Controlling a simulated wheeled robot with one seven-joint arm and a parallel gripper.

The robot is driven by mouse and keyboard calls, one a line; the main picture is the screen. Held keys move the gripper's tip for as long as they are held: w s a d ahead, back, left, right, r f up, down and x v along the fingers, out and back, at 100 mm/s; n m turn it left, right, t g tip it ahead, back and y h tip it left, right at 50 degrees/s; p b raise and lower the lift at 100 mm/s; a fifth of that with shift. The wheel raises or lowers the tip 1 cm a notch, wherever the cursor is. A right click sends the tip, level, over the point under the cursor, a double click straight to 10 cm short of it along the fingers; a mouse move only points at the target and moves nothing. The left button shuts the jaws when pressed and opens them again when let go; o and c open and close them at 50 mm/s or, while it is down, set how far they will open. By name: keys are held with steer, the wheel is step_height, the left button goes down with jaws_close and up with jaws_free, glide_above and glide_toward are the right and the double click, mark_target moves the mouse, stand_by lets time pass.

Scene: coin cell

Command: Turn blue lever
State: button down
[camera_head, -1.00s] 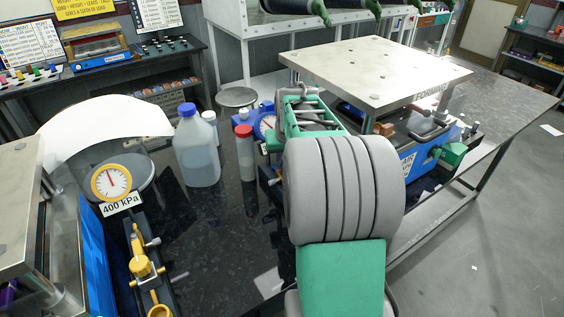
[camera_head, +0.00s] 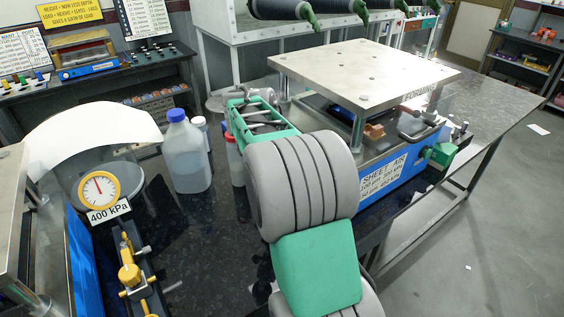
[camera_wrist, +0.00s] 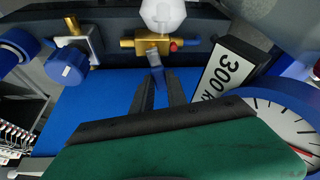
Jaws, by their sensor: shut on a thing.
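In the wrist view the blue lever (camera_wrist: 158,76) hangs below a horizontal brass valve (camera_wrist: 148,45) with a red end on its right. My gripper (camera_wrist: 160,80) has its two dark fingertips on either side of the lever, shut on it. Its lower part runs down between the fingers. The lever points down and slightly right in this view. In the head view my grey and green arm hides the lever and my fingertips.
A blue knob (camera_wrist: 66,66) is to the left. In the head view, a jug (camera_head: 187,157) stands left of my arm and a metal platform (camera_head: 365,72) right.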

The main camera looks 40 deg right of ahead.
steer(key=shift+s+m+g+p, duration=0.2)
steer(key=shift+m+g, duration=0.05)
steer(key=shift+m, duration=0.45)
steer(key=shift+s+m+g+p, duration=0.15)
steer(key=shift+m+g, duration=0.1)
steer(key=shift+m, duration=0.45)
steer(key=shift+d, duration=0.1)
steer(key=c, duration=1.3)
jaws_free()
steer(key=p+v, duration=0.1)
steer(key=v, duration=0.6)
steer(key=shift+r, duration=0.4)
steer(key=s+a+f+n+t+y, duration=0.1)
steer(key=s+a+f+n, duration=0.1)
steer(key=s+a+n, duration=0.2)
steer(key=s+a+f+n+t+y, duration=0.1)
steer(key=s+a+n, duration=0.4)
steer(key=a, duration=0.8)
steer(key=s+a+f+n+t+y, duration=0.1)
steer(key=s+a+f+n+y, duration=0.1)
steer(key=s+a+n, duration=0.3)
steer(key=shift+a+f+n+t+y, duration=0.1)
steer(key=shift+a+f+n+t, duration=0.1)
steer(key=shift+a+n, duration=0.55)
steer(key=shift+a+f+n+t+y, duration=0.1)
steer(key=shift+a+f+n, duration=0.1)
steer(key=shift+a+n, duration=0.5)
steer(key=shift+a+f+n+t+y, duration=0.15)
steer(key=shift+a+n, duration=0.3)
steer(key=shift+n, duration=0.6)
